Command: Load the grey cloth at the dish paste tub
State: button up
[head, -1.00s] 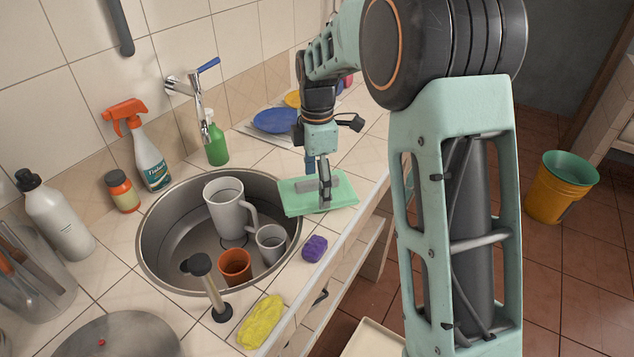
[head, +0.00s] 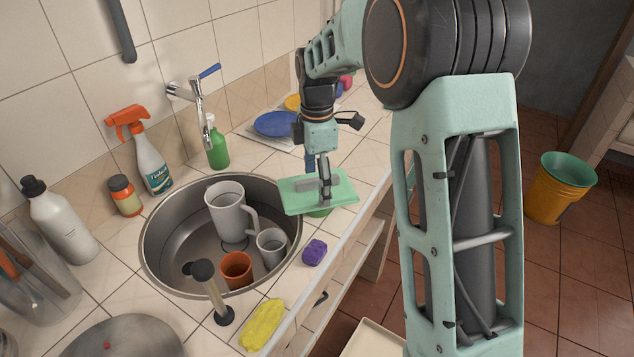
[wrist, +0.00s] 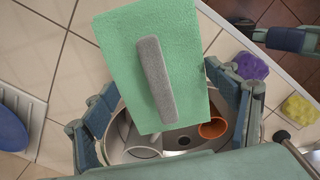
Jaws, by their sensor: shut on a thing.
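No all-grey cloth shows. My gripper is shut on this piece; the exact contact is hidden. A small green rounded edge (head: 320,212) shows under the pad. It may be the dish paste tub, mostly hidden.
The round sink (head: 160,250) holds a white jug (head: 228,215), a grey cup (head: 270,245) and an orange cup (head: 236,266). A purple sponge (head: 314,252) and yellow sponge (head: 262,325) lie along the front edge. A green bottle (head: 218,152) and blue plate (head: 275,123) stand behind.

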aim_at(341, 196)
jog(key=shift+r+p, duration=1.7)
jog(key=shift+r, duration=0.8)
jog(key=shift+s+d+f+m, duration=0.2)
jog(key=shift+d+m, duration=0.2)
jog(key=shift+m, duration=0.2)
jog(key=s+d+m, duration=0.1)
jog(key=m, duration=0.1)
jog(key=s+d+f+m+p, duration=0.1)
jog(key=d+m, duration=0.1)
jog(key=m, duration=0.1)
jog(key=d+f+m, duration=0.1)
jog(key=m, duration=0.2)
jog(key=shift+s+d+p, duration=0.3)
jog(key=shift+s+p, duration=0.1)
jog(key=s+d+f+m+p, duration=0.2)
jog(key=s+d+m, duration=0.3)
jog(key=m, duration=0.6)
jog(key=shift+s+d+f, duration=0.2)
jog(key=shift+d+f, duration=0.1)
jog(key=shift+f, duration=0.1)
